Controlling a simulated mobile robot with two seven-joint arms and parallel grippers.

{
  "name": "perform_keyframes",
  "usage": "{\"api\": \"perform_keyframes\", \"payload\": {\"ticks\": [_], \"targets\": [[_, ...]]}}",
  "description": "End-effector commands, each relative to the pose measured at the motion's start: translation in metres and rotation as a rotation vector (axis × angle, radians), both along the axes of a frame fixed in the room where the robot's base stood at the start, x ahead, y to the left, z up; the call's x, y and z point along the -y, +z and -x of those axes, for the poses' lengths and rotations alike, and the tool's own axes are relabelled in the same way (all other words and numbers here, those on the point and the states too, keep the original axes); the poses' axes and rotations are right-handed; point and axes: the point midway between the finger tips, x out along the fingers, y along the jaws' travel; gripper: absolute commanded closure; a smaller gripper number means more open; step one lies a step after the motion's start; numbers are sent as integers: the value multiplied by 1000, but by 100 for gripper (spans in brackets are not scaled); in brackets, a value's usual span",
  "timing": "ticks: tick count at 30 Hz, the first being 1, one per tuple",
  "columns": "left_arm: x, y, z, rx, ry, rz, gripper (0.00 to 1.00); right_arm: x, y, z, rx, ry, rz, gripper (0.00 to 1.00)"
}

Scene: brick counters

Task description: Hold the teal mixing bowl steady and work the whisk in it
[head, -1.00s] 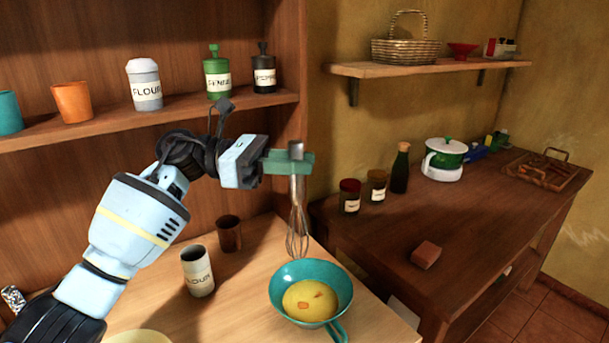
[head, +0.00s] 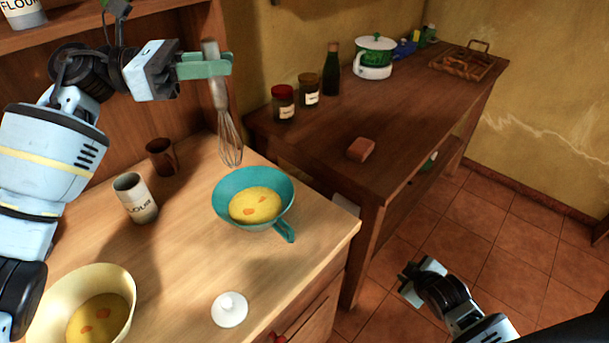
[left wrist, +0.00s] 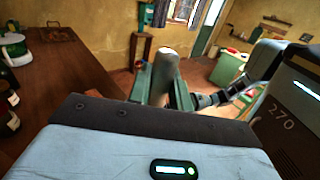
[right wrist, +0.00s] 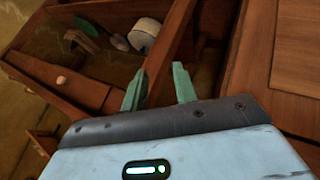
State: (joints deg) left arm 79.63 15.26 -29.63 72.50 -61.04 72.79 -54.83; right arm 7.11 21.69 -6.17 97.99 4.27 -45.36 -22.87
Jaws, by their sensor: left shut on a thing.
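The teal mixing bowl (head: 222,190), with a handle at its lower right, sits on the light wooden counter. It holds a yellow mix with orange patches. My left gripper (head: 212,66) is shut on the handle of the whisk (head: 230,138), which hangs with its wires down. The wire tip shows just above the bowl's far rim, outside the mix. The whisk handle also shows between the fingers in the left wrist view (left wrist: 168,68). My right gripper (head: 408,284) is low at the right, away from the bowl. Its fingers (right wrist: 159,84) are apart and empty in the right wrist view.
A cream bowl (head: 125,278) with similar yellow contents stands at the front left. A white lid-like knobbed piece (head: 230,311) lies before the teal bowl. A gap separates the darker counter (head: 420,115).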

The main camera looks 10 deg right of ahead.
Motion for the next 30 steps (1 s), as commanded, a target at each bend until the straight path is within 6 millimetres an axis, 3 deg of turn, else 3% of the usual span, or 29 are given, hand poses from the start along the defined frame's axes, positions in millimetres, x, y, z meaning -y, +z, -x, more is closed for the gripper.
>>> {"api": "perform_keyframes", "payload": {"ticks": [1, 3, 9, 14, 17, 22, 26, 30], "targets": [[0, 0, 0, 0, 0, 0, 100, 16, 16, -22, 11, 2, 41, 71], [0, 0, 0, 0, 0, 0, 100, 35, 35, -46, 13, 5, 95, 71], [0, 0, 0, 1, 0, 0, 100, 76, 98, -106, 10, 27, 218, 71], [0, 0, 0, 0, 0, 0, 100, 73, 149, -146, -6, 126, 274, 71], [0, 0, 0, 0, 0, 0, 100, 47, 179, -166, -19, 253, 297, 71], [0, 0, 0, 0, 0, 0, 100, -27, 219, -184, -38, 567, 333, 71], [0, 0, 0, 0, 0, 0, 100, -89, 245, -182, -43, 840, 372, 71], [0, 0, 0, 0, 0, 0, 100, -153, 270, -166, -41, 1161, 430, 71]]}}
